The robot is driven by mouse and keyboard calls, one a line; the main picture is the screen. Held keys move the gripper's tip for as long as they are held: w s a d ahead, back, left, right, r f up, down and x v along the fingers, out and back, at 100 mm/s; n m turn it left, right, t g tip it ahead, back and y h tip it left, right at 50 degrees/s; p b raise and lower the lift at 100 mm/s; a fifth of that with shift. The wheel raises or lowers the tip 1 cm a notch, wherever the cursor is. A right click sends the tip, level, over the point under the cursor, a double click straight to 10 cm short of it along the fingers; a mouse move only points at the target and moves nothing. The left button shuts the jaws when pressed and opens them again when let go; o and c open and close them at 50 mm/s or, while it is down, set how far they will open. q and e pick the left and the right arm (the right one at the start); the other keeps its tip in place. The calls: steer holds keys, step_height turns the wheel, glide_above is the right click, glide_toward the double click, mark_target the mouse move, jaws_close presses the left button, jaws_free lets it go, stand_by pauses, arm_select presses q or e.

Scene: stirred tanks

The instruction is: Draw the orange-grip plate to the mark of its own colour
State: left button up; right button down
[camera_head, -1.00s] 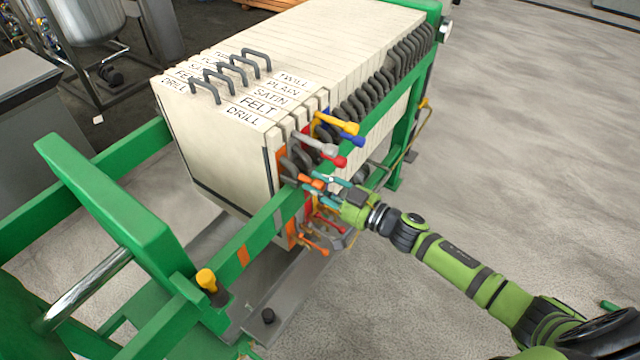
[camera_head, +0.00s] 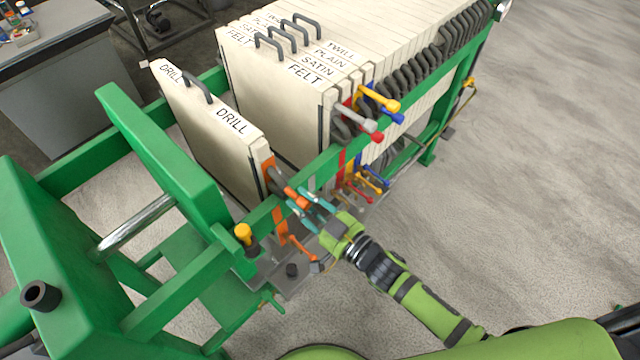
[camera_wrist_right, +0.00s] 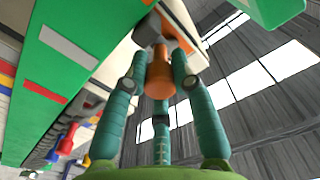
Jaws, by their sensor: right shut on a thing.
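The orange-grip plate (camera_head: 205,125), a cream slab labelled DRILL, stands upright in the frame, apart from the other plates. Its orange grip (camera_head: 297,199) sticks out over the green side rail; the grip also shows in the wrist view (camera_wrist_right: 159,75). My right gripper (camera_head: 311,208) is shut on this grip, its teal fingers around it. The orange mark (camera_head: 278,214) on the rail lies close beside the plate's orange edge strip; from here I cannot tell whether they line up exactly. My left gripper is not in view.
The pack of plates (camera_head: 290,95), with FELT in front, stands behind a gap. Grey, red, yellow and blue grips stick out there. A green end block (camera_head: 165,165) stands left of the drawn plate. A yellow knob (camera_head: 243,232) sits on the near rail.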

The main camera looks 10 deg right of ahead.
steer(key=shift+s+a+f, duration=0.15)
steer(key=shift+s+a, duration=1)
steer(key=shift+a, duration=0.25)
steer(key=c, duration=1)
jaws_free()
steer(key=v, duration=1.2)
steer(key=shift+w, duration=0.1)
